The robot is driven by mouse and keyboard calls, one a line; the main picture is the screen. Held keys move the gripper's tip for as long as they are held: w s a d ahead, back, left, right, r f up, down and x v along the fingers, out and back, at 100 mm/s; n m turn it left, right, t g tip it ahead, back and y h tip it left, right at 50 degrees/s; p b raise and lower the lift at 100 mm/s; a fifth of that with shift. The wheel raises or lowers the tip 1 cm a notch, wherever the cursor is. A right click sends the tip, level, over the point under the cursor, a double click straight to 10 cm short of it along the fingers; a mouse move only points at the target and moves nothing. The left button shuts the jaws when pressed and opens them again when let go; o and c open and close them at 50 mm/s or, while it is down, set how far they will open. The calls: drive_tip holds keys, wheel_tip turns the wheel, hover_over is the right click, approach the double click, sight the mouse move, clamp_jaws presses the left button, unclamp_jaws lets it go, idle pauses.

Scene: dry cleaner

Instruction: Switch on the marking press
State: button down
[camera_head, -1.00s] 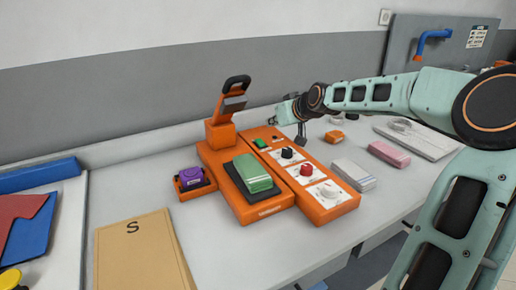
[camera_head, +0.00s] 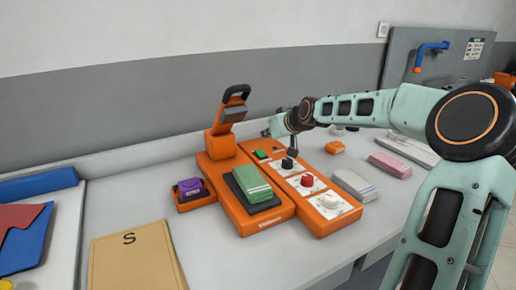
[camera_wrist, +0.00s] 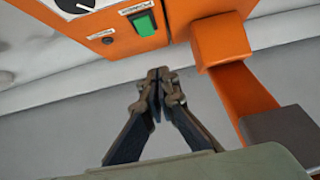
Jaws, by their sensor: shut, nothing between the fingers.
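The orange marking press (camera_head: 243,205) stands on the worktop with its hinged arm (camera_head: 230,110) raised. A folded green cloth (camera_head: 252,180) lies on its dark pad. Its control box carries a black knob (camera_head: 289,164), a red knob (camera_head: 307,180), a white knob (camera_head: 330,200) and a green power switch (camera_head: 261,154). In the wrist view the green switch (camera_wrist: 145,25) sits under a "POWER" label, beside a small dark round lamp (camera_wrist: 107,40). My gripper (camera_head: 267,131) is shut and empty behind the box. Its fingertips (camera_wrist: 155,78) show just short of the switch, apart from it.
A purple item in an orange holder (camera_head: 190,190) sits left of the press. A tan folder marked S (camera_head: 130,265) lies front left. Folded grey (camera_head: 354,185) and pink (camera_head: 390,164) cloths lie right. The raised press arm stands close beside my gripper.

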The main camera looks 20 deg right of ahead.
hover_over(257, 153)
drive_tip(key=f, duration=0.2)
drive_tip(key=s+f, duration=0.1)
drive_tip(key=f, duration=0.1)
wheel_tip(257, 153, down, 2)
drive_tip(key=shift+w+d+f+b, duration=0.15)
drive_tip(key=shift+f+b, duration=0.1)
drive_tip(key=shift+b, duration=0.2)
drive_tip(key=shift+w+f, duration=0.1)
drive_tip(key=shift+f, duration=0.4)
drive_tip(key=shift+w+r+g+p, duration=0.15)
drive_tip(key=shift+g+p, duration=0.25)
drive_tip(key=shift+p, duration=0.7)
drive_tip(key=shift+f+b, duration=0.3)
drive_tip(key=shift+f, duration=0.2)
